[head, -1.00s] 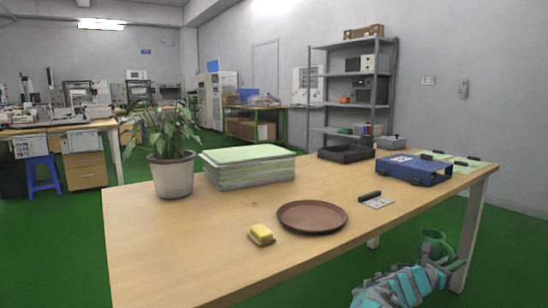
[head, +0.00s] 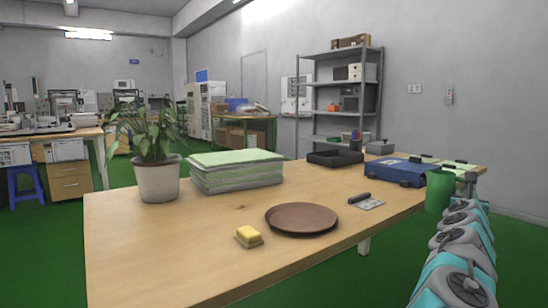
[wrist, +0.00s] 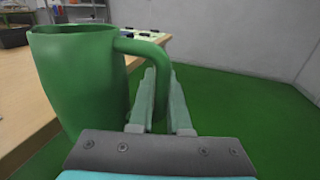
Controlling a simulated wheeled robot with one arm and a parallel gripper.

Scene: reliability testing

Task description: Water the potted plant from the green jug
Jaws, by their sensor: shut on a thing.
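The green jug (head: 439,191) is upright at the right edge of the table in the head view. It fills the left of the wrist view (wrist: 80,80), with its handle toward me. My gripper (wrist: 162,95) is shut on the jug's handle; in the head view the gripper (head: 470,180) is small at the end of my arm. The potted plant (head: 155,145) stands in a whitish pot (head: 158,182) at the table's left end, far from the jug. The jug's contents are hidden.
On the table (head: 150,240) are a brown round plate (head: 301,219), a yellow sponge-like block (head: 248,236), a green-topped stack (head: 236,172), a black tray (head: 341,158) and a blue binder-like case (head: 405,171). The front left of the tabletop is clear.

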